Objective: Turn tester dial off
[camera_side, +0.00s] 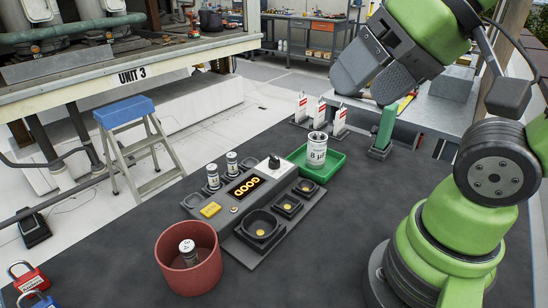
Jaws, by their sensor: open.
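The tester (218,207) is a grey unit on the dark table with a lit display (246,187) reading GOOD. Its dial (274,162) is a dark knob with a white mark at the unit's upper right corner; its exact setting is too small to read. My gripper (352,88) is open and empty, high above the table's far side, to the right of the dial and well apart from it. A yellow button (210,210) sits on the tester's left part.
A green tray (328,172) holds a white cylinder marked 8 µF (317,150). Small cylinders (213,176) stand behind the display. A red bin (188,262) holds another cylinder. The table's front middle is clear.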

